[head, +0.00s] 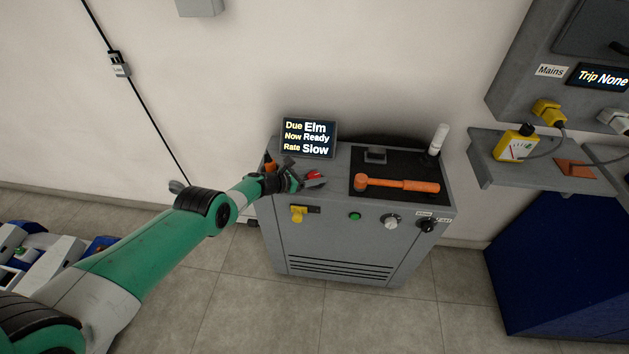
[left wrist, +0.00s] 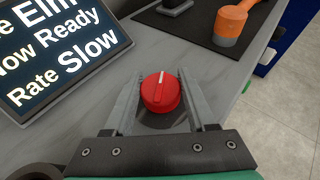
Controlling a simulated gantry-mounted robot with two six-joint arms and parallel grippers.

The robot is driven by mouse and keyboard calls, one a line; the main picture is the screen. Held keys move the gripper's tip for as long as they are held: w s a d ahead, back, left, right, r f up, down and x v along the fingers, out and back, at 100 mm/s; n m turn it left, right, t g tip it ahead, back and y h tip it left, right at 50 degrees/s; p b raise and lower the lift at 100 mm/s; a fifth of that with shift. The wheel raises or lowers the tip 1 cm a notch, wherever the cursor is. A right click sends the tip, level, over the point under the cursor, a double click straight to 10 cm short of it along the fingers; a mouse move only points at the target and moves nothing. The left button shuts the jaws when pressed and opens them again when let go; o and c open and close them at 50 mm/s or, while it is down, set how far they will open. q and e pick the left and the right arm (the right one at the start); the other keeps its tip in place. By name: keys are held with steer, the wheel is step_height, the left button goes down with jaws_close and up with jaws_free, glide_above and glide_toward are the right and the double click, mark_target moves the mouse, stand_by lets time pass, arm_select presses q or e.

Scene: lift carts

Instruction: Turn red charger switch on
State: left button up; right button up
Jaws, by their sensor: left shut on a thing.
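The red charger switch (left wrist: 161,91) is a round red knob with a white pointer line, on the grey top of the charger cabinet (head: 335,250). In the left wrist view its line points nearly straight up the picture. In the head view the red knob (head: 313,174) shows partly behind my left gripper (head: 315,182). In the left wrist view the fingers of my left gripper (left wrist: 160,95) stand on both sides of the knob, shut on it. My right gripper is in neither view.
A display (head: 308,138) reading "Due Elm, Now Ready, Rate Slow" stands behind the knob. An orange hammer (head: 398,184) lies on a black mat (head: 365,160) to the right. A shelf (head: 490,175) holds a yellow meter (head: 514,146).

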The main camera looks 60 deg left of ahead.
arm_select(q)
steer(key=shift+r+m, duration=0.15)
steer(key=shift+m, duration=0.15)
steer(key=shift+w+h, duration=0.1)
steer(key=shift+h, duration=0.2)
steer(key=o, duration=1.4)
steer(key=shift+s+r+p, duration=0.15)
steer(key=shift+s+p, duration=0.15)
steer(key=shift+p, duration=0.05)
steer(key=p+v, duration=1)
steer(key=p, duration=0.2)
steer(key=shift+s+r, duration=0.15)
steer(key=shift+s, duration=0.05)
steer(key=shift+s+d+p, duration=0.1)
steer(key=shift+s+p, duration=0.2)
steer(key=shift+s, duration=0.05)
